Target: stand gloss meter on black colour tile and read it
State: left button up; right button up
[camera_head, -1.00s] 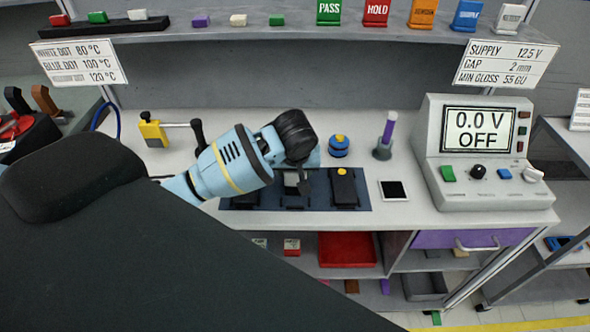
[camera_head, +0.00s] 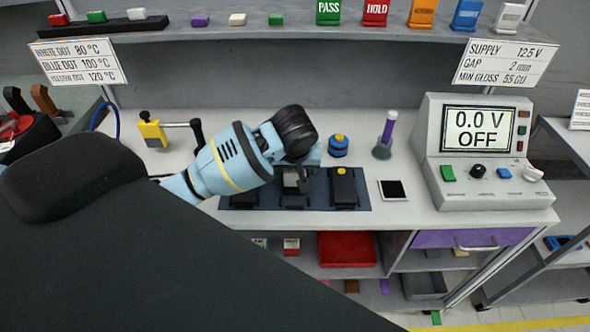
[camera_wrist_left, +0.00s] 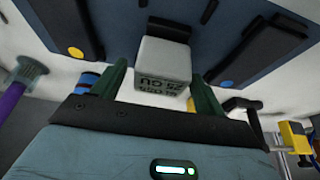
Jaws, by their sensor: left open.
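A grey block with upside-down lettering that includes "GU" (camera_wrist_left: 163,62), apparently the gloss meter, stands in the middle of the blue mat (camera_head: 363,195). In the head view its pale side (camera_head: 291,181) shows partly behind my gripper. My left gripper (camera_wrist_left: 158,72) is open, its two green fingers spread at either side of the block's near face. Whether they touch it cannot be told. In the head view the left gripper (camera_head: 301,172) is over the mat, its fingertips partly hidden. The black colour tile (camera_head: 393,189), black with a white border, lies flat right of the mat. My right gripper is out of view.
A black device with a yellow dot (camera_head: 343,187) lies on the mat close right of the gripper. A blue jar (camera_head: 339,146) and a purple-handled tool (camera_head: 386,135) stand behind. A power supply (camera_head: 480,150) reading 0.0 V OFF stands right. Bench around the tile is clear.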

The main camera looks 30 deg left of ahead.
pick_arm(q)
jog(key=v, duration=1)
jog(key=shift+s+r, duration=0.2)
jog(key=shift+r, duration=0.15)
jog(key=shift+d, duration=0.1)
dwell(0.4)
